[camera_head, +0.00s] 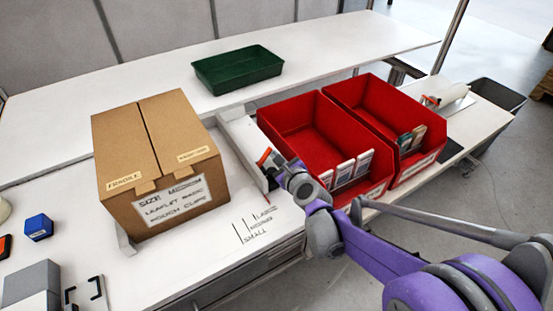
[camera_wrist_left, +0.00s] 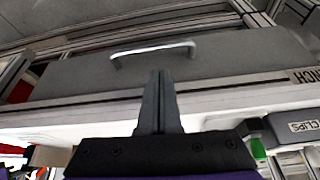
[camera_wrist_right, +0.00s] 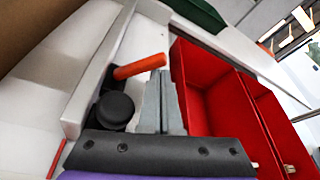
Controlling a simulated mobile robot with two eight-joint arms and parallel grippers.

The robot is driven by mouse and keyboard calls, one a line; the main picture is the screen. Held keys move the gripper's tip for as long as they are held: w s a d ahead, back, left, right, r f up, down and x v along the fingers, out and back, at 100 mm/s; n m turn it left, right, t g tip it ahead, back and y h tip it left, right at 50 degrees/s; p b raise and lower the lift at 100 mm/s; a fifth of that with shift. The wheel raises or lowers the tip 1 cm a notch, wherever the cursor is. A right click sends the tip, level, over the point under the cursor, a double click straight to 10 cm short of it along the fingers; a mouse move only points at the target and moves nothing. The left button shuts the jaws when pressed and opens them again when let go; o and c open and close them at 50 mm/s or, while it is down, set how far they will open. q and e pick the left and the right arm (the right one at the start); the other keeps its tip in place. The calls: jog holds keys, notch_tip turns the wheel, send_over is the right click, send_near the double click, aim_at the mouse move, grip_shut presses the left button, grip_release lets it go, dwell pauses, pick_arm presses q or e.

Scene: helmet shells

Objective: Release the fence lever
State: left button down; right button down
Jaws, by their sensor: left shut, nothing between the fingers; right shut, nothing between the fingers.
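The fence lever, an orange-red handle (camera_head: 264,157), sits beside the white fence (camera_head: 240,140) between the cardboard box and the red bins. In the right wrist view the lever (camera_wrist_right: 140,67) slants up to the right above a round black knob (camera_wrist_right: 115,108). My right gripper (camera_wrist_right: 160,78) is shut and empty, its fingertips just right of and below the lever's end; whether they touch it I cannot tell. In the head view my right gripper (camera_head: 275,168) is at the lever. My left gripper (camera_wrist_left: 160,76) is shut and empty, before a grey drawer front (camera_wrist_left: 225,55); it is outside the head view.
A cardboard box (camera_head: 115,150) stands left of the fence, two red bins (camera_head: 290,115) (camera_head: 360,95) with packets right of it. A green tray (camera_head: 238,70) lies on the back table. Size lines (camera_head: 255,228) mark the table front. A drawer handle (camera_wrist_left: 150,48) shows above my left fingertips.

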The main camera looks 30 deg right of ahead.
pick_arm(q)
jog(key=shift+a+r, duration=0.1)
jog(key=shift+a, duration=0.1)
pick_arm(e)
jog(key=shift+a+r, duration=0.25)
jog(key=shift+r, duration=0.05)
dwell(0.5)
jog(key=shift+r+p, duration=0.5)
jog(key=shift+r, duration=0.35)
pick_arm(q)
jog(key=shift+r, duration=0.5)
pick_arm(e)
jog(key=shift+s, duration=0.1)
